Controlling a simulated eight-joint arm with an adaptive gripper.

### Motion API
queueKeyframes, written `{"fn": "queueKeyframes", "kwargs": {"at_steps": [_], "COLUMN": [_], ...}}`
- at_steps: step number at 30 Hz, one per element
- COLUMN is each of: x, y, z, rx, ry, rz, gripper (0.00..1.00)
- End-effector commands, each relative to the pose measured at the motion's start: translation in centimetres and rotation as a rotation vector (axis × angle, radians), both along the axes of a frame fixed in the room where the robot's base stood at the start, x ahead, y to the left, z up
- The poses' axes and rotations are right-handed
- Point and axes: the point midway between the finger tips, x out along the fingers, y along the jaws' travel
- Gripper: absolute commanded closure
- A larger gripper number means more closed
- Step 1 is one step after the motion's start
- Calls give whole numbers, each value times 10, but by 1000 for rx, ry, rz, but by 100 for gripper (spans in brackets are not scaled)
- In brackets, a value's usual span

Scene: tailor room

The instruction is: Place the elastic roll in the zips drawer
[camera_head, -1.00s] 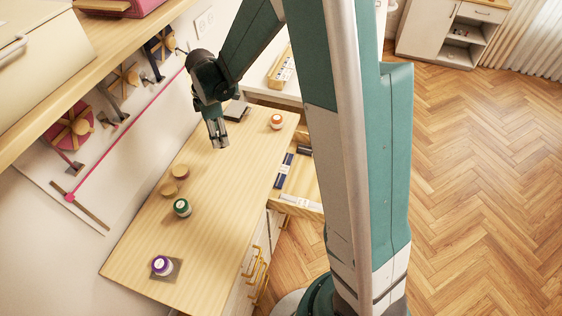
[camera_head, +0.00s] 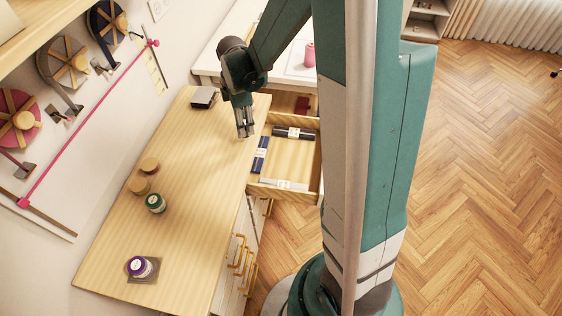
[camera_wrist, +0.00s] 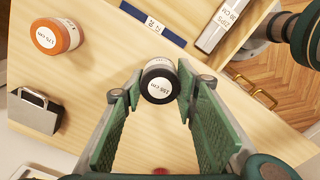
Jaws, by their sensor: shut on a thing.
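My gripper (camera_head: 246,131) is above the wooden counter's right edge in the head view, beside the open drawer. In the wrist view its green fingers (camera_wrist: 160,90) are shut on a black roll (camera_wrist: 158,87) with a white label, held at the fingertips. I cannot make out this roll in the head view. The open drawer (camera_head: 291,160) has a bare middle. It holds a dark pack (camera_head: 293,133) at the back, a dark blue pack (camera_head: 261,154) at the left and a white pack (camera_head: 284,184) at the front. The wrist view shows a white pack labelled for zips (camera_wrist: 228,15).
An orange roll (camera_wrist: 56,36) and a dark box (camera_wrist: 36,110) stand on the counter. The box also shows in the head view (camera_head: 204,97). A green roll (camera_head: 156,203), two wooden pieces (camera_head: 149,164) and a purple roll (camera_head: 140,267) stand farther forward. The counter's middle is clear.

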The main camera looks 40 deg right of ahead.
Motion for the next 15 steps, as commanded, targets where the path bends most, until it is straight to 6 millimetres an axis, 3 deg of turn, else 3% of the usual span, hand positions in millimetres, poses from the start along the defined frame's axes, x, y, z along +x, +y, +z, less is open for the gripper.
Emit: {"fn": "queueKeyframes", "kwargs": {"at_steps": [3, 15], "x": [-16, -71], "y": [-25, -92], "z": [-13, -44], "rx": [0, 0], "ry": [0, 0], "rz": [-11, -33], "gripper": [81, 81]}}
